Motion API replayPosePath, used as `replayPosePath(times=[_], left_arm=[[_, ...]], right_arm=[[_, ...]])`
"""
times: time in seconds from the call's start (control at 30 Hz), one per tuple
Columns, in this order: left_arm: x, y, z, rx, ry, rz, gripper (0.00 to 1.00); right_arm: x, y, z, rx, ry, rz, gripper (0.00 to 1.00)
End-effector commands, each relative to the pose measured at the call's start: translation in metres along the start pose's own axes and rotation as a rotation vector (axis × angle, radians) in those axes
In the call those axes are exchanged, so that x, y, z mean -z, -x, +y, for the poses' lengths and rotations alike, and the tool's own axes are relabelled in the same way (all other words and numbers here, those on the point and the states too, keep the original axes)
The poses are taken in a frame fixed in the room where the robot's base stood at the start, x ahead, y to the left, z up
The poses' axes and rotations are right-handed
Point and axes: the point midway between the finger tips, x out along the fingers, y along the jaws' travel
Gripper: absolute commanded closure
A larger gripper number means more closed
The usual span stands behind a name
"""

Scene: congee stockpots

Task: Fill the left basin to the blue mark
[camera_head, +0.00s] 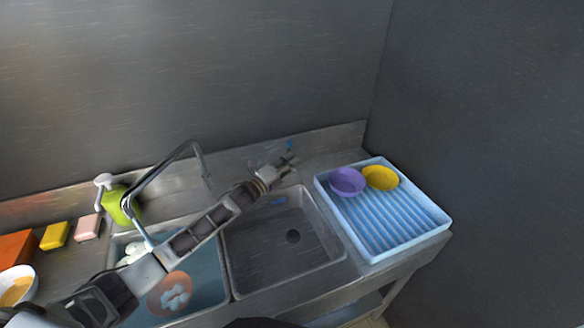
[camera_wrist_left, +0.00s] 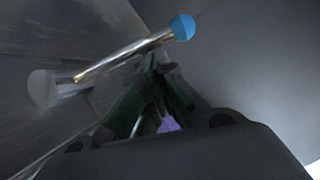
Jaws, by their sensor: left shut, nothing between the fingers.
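The left basin (camera_head: 213,284) holds bluish liquid, an orange-brown bowl (camera_head: 160,303) with white pieces, and more white pieces; my left arm partly covers it. The right basin (camera_head: 288,258) looks empty, its dark drain showing. The faucet (camera_head: 181,151) arches behind the basins. My left gripper (camera_head: 289,160) is shut and empty by the back wall, close to a blue knob (camera_head: 290,145). The wrist view shows a metal lever with a blue ball end (camera_wrist_left: 183,27) just beyond my fingers (camera_wrist_left: 152,68); contact is unclear.
A light-blue ribbed tray (camera_head: 405,222) on the right holds a purple bowl (camera_head: 346,181) and a yellow bowl (camera_head: 380,177). A green pump bottle (camera_head: 118,205), pink block (camera_head: 88,227), yellow block (camera_head: 55,235) and white bowl (camera_head: 17,285) stand left.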

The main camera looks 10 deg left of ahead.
Motion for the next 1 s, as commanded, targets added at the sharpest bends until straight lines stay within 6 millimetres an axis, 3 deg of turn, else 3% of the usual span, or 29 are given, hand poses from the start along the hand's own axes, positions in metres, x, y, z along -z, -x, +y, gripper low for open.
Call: replayPosePath(times=[0.3, 1.0], left_arm=[[-0.019, -0.009, -0.003, 0.000, -0.001, -0.001, 1.00], [-0.019, -0.010, -0.003, 0.000, 0.001, -0.001, 1.00]], right_arm=[[-0.001, -0.008, 0.000, 0.000, 0.000, 0.000, 0.65], [0.000, -0.008, 0.004, -0.004, 0.002, 0.001, 0.65]])
